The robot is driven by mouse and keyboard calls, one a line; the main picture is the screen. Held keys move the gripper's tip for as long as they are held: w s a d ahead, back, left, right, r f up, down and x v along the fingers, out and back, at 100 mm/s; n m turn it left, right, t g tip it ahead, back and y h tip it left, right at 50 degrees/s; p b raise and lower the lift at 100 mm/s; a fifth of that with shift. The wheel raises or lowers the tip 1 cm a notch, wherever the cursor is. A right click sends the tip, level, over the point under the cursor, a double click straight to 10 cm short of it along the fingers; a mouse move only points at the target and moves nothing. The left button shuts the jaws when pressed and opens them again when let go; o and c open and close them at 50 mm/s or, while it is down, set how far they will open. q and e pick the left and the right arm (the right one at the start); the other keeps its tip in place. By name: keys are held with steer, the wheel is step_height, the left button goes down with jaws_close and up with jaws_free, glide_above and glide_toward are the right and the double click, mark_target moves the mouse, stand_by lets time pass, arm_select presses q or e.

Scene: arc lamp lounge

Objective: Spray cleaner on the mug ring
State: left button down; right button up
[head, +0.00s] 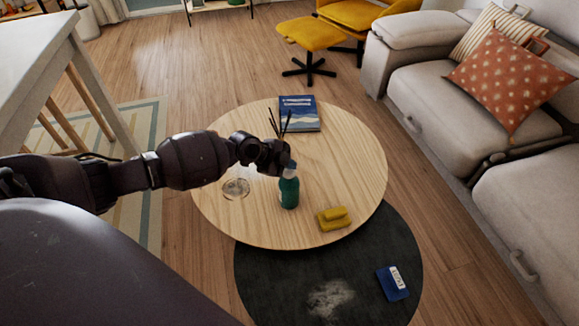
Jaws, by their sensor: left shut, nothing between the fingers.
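The green spray bottle (289,193) with a pale blue-grey top stands upright on the round wooden coffee table (345,165). The mug ring (236,188) is a pale round mark with a brownish middle, left of the bottle near the table's left edge. My left gripper (284,164) is shut and empty beside the top of the bottle, at its upper left. Its fingertips are dark and hard to make out, and I cannot tell whether they touch the bottle. My right gripper is not in view.
A yellow sponge-like block (333,218) lies right of the bottle. A blue book (299,112) lies at the table's back, near thin dark sticks (281,122). A blue packet (393,283) and a whitish patch (330,298) are on the dark round rug (270,285). A sofa (420,95) stands right.

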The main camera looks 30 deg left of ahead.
mark_target(289, 171)
arm_select(q)
steer(key=shift+s, duration=0.1)
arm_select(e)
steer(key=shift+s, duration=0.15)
arm_select(q)
steer(key=shift+r, duration=0.15)
steer(key=shift+r+p, duration=0.3)
steer(key=shift+r, duration=0.4)
step_height(289, 171, up, 2)
steer(key=shift+r+p, duration=0.1)
steer(key=shift+p, duration=0.25)
steer(key=shift+r+p, duration=0.4)
steer(key=shift+r, duration=0.8)
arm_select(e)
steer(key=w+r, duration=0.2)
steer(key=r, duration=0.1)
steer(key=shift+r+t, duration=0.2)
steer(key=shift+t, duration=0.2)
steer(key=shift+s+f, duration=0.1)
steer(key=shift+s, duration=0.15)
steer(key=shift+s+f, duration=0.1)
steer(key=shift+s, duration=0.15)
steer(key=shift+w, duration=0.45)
